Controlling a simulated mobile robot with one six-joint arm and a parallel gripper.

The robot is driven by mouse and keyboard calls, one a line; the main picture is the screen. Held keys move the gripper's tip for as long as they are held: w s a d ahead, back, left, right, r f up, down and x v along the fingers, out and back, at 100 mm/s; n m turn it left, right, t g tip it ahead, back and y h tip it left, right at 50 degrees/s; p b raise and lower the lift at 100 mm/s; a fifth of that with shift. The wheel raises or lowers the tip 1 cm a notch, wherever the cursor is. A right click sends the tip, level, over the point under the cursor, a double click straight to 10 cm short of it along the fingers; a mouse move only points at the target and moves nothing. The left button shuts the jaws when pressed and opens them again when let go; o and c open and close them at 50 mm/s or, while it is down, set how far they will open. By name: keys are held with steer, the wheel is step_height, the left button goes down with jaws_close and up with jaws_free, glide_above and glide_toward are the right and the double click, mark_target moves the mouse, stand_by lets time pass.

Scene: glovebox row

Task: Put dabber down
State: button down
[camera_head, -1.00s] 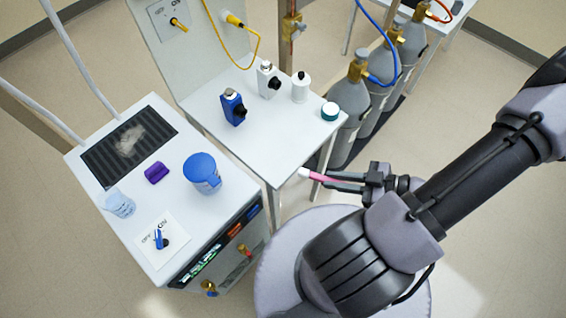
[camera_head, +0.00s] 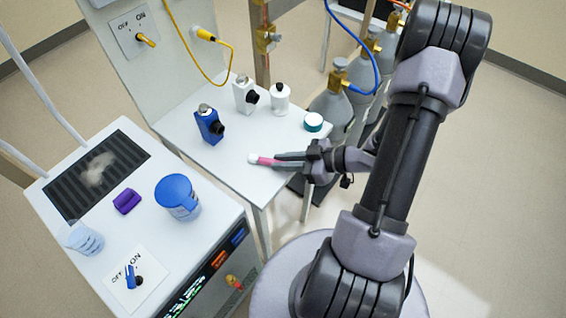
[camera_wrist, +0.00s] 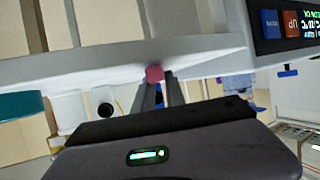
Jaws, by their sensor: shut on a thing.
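The dabber (camera_head: 263,160) is a thin pink stick with a white tip. My gripper (camera_head: 278,161) is shut on it in the head view. It holds the dabber roughly level over the front right part of the white table (camera_head: 238,158), with the white tip pointing left. I cannot tell whether the dabber touches the tabletop. In the wrist view, the dabber's pink end (camera_wrist: 155,73) shows between my gripper's fingertips (camera_wrist: 156,84), with the pale table edge (camera_wrist: 205,50) behind it. The rest of the dabber is hidden there.
Gas cylinders (camera_head: 331,106) stand behind.

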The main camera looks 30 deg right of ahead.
steer(key=shift+f, duration=0.1)
steer(key=c, duration=1.4)
jaws_free()
